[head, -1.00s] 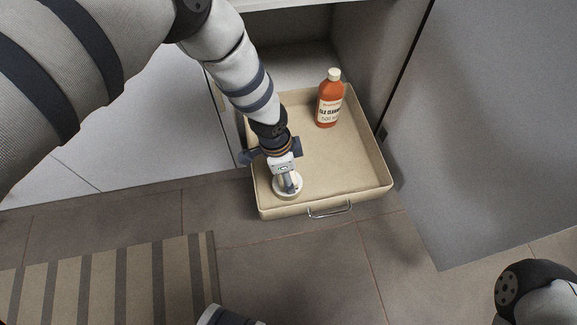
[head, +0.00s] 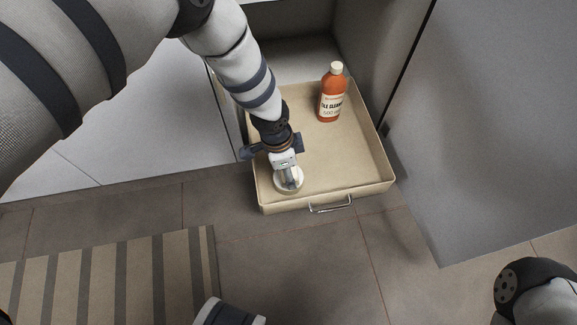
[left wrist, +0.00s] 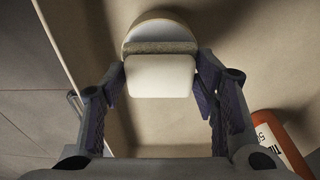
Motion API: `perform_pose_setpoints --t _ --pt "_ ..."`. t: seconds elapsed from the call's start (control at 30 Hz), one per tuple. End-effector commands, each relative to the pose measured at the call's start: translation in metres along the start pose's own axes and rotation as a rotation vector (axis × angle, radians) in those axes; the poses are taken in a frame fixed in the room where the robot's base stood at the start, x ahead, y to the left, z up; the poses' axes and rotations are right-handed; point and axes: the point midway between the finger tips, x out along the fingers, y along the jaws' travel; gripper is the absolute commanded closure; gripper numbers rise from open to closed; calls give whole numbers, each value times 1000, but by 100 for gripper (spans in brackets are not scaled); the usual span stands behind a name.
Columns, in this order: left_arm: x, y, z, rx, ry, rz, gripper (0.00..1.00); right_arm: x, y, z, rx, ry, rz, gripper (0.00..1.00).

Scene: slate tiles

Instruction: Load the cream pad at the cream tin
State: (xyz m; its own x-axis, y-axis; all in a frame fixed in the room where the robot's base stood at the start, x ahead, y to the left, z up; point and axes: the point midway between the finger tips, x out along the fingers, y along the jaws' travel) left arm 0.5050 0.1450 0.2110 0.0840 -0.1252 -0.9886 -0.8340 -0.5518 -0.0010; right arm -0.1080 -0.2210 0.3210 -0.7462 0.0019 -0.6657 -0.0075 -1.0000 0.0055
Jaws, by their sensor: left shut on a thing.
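The cream pad (left wrist: 160,76) is a pale block with a speckled layer along its far edge. My left gripper (head: 286,163) is shut on it, one finger on each side in the left wrist view. The round cream tin (head: 289,184) stands in the front left corner of a drawer. The pad is directly over the tin and looks close to or touching it; I cannot tell which. The tin's pale curved rim (left wrist: 160,27) shows beyond the pad in the left wrist view. Most of its top is hidden. My right gripper is out of view.
The pulled-out beige drawer (head: 362,165) has low walls and a metal handle (head: 331,207). An orange tile cleaner bottle (head: 331,95) stands upright at its back; the drawer's middle is clear. A grey door (head: 490,120) stands to the right. A striped mat (head: 100,285) lies on the floor.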

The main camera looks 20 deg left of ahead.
Motion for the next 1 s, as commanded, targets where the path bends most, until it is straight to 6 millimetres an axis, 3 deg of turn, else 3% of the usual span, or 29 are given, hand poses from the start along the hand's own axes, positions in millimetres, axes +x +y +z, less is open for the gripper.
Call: perform_pose_setpoints --t 1.0 --pt "8 0 1 0 0 0 68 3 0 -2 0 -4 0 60"
